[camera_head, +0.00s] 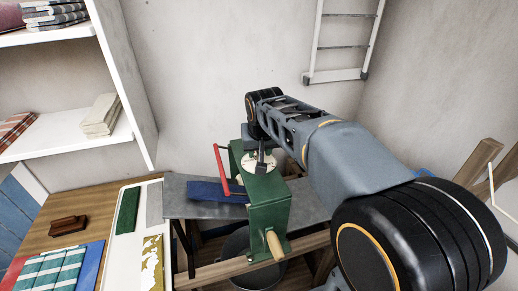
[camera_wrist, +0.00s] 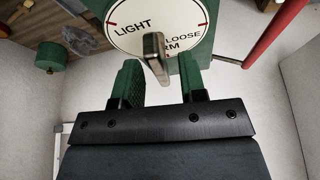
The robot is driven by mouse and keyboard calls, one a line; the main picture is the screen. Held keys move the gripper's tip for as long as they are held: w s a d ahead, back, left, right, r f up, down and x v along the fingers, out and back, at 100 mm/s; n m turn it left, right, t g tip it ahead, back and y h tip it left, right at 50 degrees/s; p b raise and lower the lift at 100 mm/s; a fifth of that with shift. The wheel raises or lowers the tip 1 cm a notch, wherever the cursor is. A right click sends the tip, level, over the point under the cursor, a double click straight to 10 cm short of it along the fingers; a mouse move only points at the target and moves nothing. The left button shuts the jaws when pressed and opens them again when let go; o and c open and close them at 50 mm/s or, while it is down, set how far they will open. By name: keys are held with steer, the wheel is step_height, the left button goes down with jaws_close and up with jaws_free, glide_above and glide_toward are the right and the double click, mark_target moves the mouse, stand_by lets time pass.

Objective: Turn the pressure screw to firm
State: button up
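The pressure screw is a grey metal bar knob (camera_wrist: 155,55) on a round white dial (camera_wrist: 125,25) atop the green machine (camera_head: 268,205). The knob's near end points down the picture towards my gripper. My gripper (camera_wrist: 160,68) is open, its two green fingers apart, with the knob's near end in line with the gap. I cannot tell whether they touch. In the head view my arm reaches over the dial (camera_head: 258,161).
A red crank (camera_head: 222,172) stands left of the dial. A wooden handle (camera_head: 274,243) sticks out of the machine's front. A blue cloth (camera_head: 215,192) lies on the grey board. A dark bucket (camera_head: 250,270) is below. White shelves (camera_head: 75,128) stand left; a ladder (camera_head: 342,50) leans behind.

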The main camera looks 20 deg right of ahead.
steer(key=shift+c, duration=0.4)
jaws_close()
steer(key=shift+n+y, duration=0.3)
steer(key=shift+n, duration=0.5)
steer(key=shift+o, duration=0.4)
jaws_free()
steer(key=shift+r, duration=0.15)
steer(key=v, duration=1.3)
steer(key=shift+s+r, duration=0.15)
steer(key=shift+r, duration=0.15)
